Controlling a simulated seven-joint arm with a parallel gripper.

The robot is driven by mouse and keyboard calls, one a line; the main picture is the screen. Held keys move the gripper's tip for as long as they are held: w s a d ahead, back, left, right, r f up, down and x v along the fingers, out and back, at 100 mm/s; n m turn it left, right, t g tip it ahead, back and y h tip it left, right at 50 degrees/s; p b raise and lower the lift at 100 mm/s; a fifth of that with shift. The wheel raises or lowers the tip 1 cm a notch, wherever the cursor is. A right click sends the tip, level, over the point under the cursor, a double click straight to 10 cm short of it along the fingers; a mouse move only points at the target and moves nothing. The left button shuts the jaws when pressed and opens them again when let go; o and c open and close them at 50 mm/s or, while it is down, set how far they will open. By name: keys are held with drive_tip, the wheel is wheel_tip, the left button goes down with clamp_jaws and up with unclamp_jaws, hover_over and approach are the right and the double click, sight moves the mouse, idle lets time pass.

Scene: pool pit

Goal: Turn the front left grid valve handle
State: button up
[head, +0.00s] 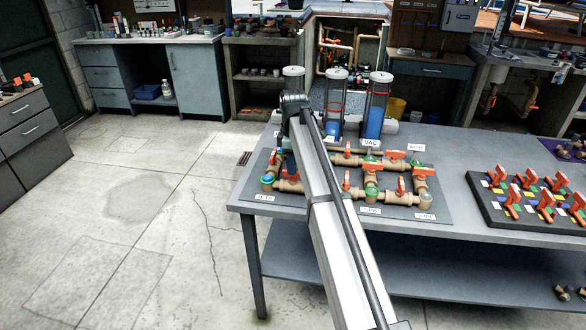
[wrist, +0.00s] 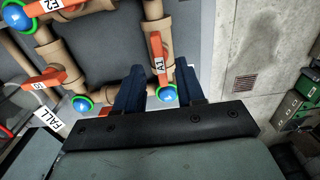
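An orange valve handle marked A1 (wrist: 158,52) sits on a tan pipe in the wrist view. A blue-capped fitting with a green ring (wrist: 167,95) is at the pipe's end. My gripper (wrist: 160,75) is open, with one dark blue finger on each side of the A1 pipe; contact cannot be told. In the head view the pipe grid lies on a grey board (head: 325,203) at the table's left. Orange handles show at its left end, one upright (head: 272,157).
Handles marked E2 (wrist: 55,6) and G1 (wrist: 45,80) are left of the fingers in the wrist view. Clear upright cylinders (head: 376,105) stand behind the grid. A dark board of orange valves (head: 515,205) is at the right. The floor left of the table is open.

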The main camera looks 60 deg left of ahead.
wheel_tip(320, 180, up, 11)
idle(0.4)
drive_tip(key=shift+r, duration=0.1)
idle(0.3)
